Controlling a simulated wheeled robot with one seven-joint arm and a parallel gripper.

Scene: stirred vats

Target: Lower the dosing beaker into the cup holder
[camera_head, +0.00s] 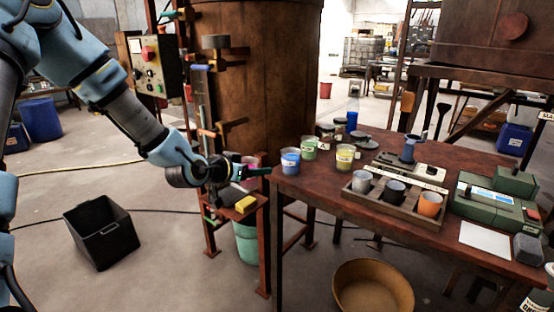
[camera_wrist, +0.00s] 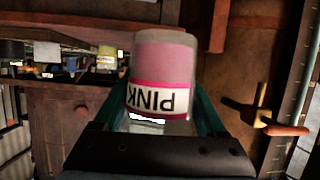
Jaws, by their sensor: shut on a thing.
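The dosing beaker, a pale cup with pink contents and a "PINK" label, is held in my gripper in the wrist view (camera_wrist: 163,75). The label appears upside down there. My gripper (camera_wrist: 165,110) is shut on it, one green finger on each side. In the head view my gripper (camera_head: 255,171) is beside the table's left end, in front of the rusty vat, and the beaker (camera_head: 251,160) shows only partly behind it. I cannot clearly make out the cup holder; a small stand with a yellow block (camera_head: 246,204) is just below my gripper.
The wooden table (camera_head: 320,190) bears blue, green and yellow cups (camera_head: 291,161) at its near left corner. A wooden rack (camera_head: 392,210) holds three more cups. A rusty vat (camera_head: 265,80) stands behind my gripper. A black crate (camera_head: 101,235) is on the floor.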

